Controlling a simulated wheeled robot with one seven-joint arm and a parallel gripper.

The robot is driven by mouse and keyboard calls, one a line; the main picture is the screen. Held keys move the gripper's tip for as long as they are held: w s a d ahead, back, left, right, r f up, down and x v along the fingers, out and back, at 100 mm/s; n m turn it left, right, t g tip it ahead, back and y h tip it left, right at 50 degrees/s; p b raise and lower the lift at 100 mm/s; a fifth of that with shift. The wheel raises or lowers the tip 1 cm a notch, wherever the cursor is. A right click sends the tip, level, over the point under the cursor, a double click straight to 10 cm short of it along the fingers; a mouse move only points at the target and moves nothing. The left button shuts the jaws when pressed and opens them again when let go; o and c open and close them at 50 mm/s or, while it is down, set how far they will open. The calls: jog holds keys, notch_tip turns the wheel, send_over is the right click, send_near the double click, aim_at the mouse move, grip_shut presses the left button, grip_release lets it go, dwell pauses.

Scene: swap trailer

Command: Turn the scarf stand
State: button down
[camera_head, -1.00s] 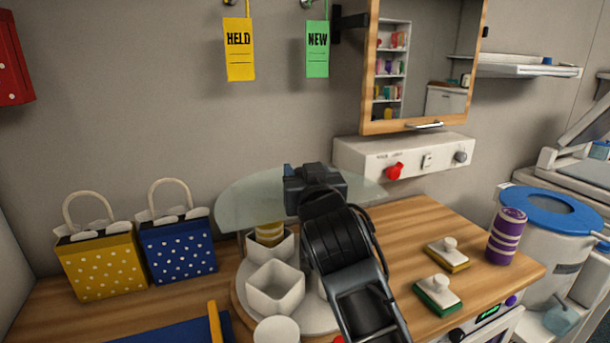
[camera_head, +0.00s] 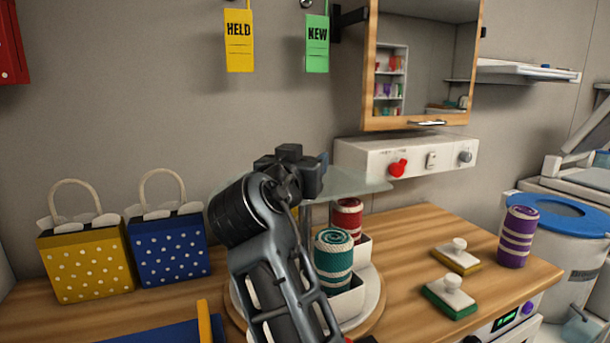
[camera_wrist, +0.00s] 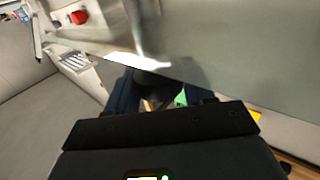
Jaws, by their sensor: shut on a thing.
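The scarf stand (camera_head: 373,298) is a round white turntable on the wooden counter, with a clear plate (camera_head: 352,184) at its top and white square cups (camera_head: 347,303). A teal and white rolled scarf (camera_head: 333,262) and a red and white one (camera_head: 347,217) stand in cups on its right side. My gripper (camera_head: 290,170) is at the upper part of the stand, shut on it; my arm hides the left side of the stand. In the wrist view the jaws (camera_wrist: 158,98) are at the plate, but the gripped part is mostly hidden.
A yellow dotted bag (camera_head: 87,262) and a blue dotted bag (camera_head: 168,249) stand at left. A purple striped roll (camera_head: 516,237) and two knobbed blocks (camera_head: 457,256) are at right. A control box (camera_head: 405,158) and mirror cabinet are on the wall behind.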

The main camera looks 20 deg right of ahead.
jog(key=shift+f+m+g+h+b, duration=0.1)
jog(key=shift+m+g+h+b, duration=0.6)
jog(key=shift+g+h+b, duration=0.1)
jog(key=c, duration=0.5)
grip_release()
jog(key=shift+b+v, duration=0.35)
jog(key=shift+v, duration=3.55)
